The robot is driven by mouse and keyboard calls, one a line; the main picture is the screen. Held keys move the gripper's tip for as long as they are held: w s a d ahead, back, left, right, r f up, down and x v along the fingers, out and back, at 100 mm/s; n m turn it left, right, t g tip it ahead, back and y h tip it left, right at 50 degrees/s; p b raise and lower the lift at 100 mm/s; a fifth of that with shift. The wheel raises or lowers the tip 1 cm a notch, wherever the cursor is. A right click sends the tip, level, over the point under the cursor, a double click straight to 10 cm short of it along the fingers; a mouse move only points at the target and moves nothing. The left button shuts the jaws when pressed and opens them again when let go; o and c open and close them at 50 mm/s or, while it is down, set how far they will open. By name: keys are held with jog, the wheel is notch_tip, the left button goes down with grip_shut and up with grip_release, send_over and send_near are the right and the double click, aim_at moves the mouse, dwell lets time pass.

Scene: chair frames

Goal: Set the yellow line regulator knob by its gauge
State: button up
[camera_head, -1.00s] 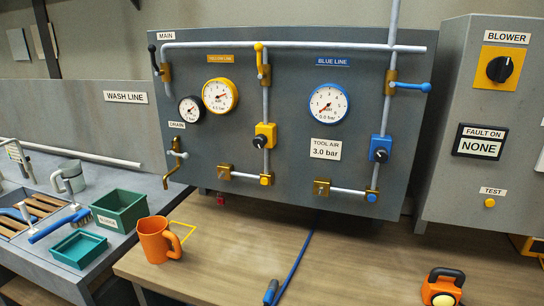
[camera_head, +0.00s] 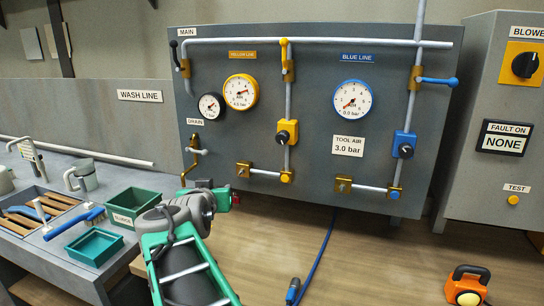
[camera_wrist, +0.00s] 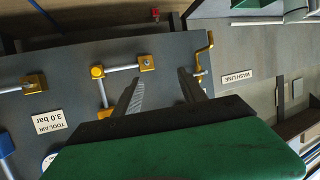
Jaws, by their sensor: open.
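The regulator is mostly hidden there behind my gripper.
A drain valve (camera_head: 192,158) is close to my arm's end. The blue line regulator (camera_head: 404,145) is at the right. Green (camera_head: 131,203) and teal (camera_head: 94,245) bins stand left. An orange-black object (camera_head: 467,286) is on the bench, which is mostly clear mid-right.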

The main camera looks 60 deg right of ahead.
aim_at(281, 139)
jog(key=s+d+r+m+g+h, duration=0.4)
jog(key=s+d+r+h, duration=0.1)
jog(key=s+d+r, duration=0.5)
jog(key=d+p, duration=0.3)
jog(key=d, duration=0.1)
jog(key=d+p, duration=0.3)
jog(key=d, duration=0.1)
jog(key=shift+w+d, duration=0.2)
jog(key=shift+d, duration=0.15)
jog(key=shift+w+d+f, duration=0.1)
jog(key=shift+f, duration=0.25)
jog(key=shift+c, duration=0.6)
jog(key=shift+a+r, duration=0.1)
jog(key=shift+a, duration=0.1)
jog(key=c, duration=0.3)
jog(key=shift+c, duration=1.4)
jog(key=m, duration=0.4)
jog(key=shift+c, duration=0.4)
jog(key=m, duration=0.4)
jog(key=shift+m, duration=0.3)
jog(key=o, duration=1)
